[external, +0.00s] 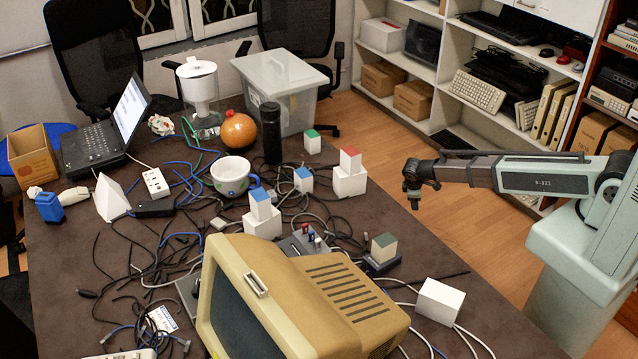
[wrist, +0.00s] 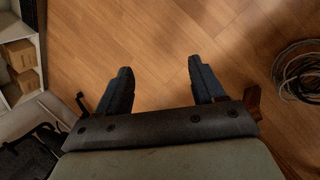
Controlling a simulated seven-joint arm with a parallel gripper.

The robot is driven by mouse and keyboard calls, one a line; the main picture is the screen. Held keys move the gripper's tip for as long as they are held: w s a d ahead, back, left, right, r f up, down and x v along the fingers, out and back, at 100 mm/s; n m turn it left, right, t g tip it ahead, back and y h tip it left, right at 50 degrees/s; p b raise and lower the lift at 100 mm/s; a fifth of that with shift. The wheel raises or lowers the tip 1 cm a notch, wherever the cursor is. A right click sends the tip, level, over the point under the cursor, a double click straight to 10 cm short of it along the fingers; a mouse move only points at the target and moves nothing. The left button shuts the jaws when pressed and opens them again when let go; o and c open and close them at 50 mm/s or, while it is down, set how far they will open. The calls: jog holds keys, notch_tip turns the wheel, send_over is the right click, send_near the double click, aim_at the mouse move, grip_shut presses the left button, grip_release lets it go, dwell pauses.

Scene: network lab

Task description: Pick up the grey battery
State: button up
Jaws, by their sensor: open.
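A small block with beige sides and a grey-green top (external: 384,247) sits on a dark flat base among cables, behind the beige monitor. It is the closest match to the grey battery, but I cannot tell for sure that it is a battery. My gripper (external: 413,203) hangs above and beyond the right side of the table, up and to the right of that block and apart from it. In the wrist view my gripper (wrist: 158,66) has its two dark fingers spread, with only wooden floor between them. The block does not show in the wrist view.
The beige monitor (external: 300,300) stands at the table's front. White blocks with a red top (external: 350,172) and a blue top (external: 262,205) stand nearby. A white box (external: 440,301) is at the right edge. Black cables cover much of the table. A cable coil (wrist: 302,72) lies on the floor.

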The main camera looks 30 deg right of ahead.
jog(key=w+a+r+n+t, duration=0.3)
jog(key=w+a+r+t, duration=0.1)
jog(key=w+a+r, duration=1.05)
jog(key=w+a+r+n+t+y, duration=0.15)
jog(key=w+a+r, duration=0.25)
jog(key=a+r, duration=0.55)
jog(key=w+a+r+n+t+h, duration=0.1)
jog(key=w+a+r+n+t, duration=0.15)
jog(key=a+r, duration=0.75)
notch_tip(320, 180, up, 3)
jog(key=g+y, duration=0.4)
jog(key=g, duration=0.6)
send_over(272, 193)
jog(key=f, duration=0.8)
jog(key=shift+w+d, duration=0.15)
jog(key=shift+w, duration=0.1)
jog(key=shift+s+f, duration=0.15)
jog(key=shift+f, duration=1.1)
jog(key=shift+s+f, duration=0.1)
jog(key=shift+f, duration=1.15)
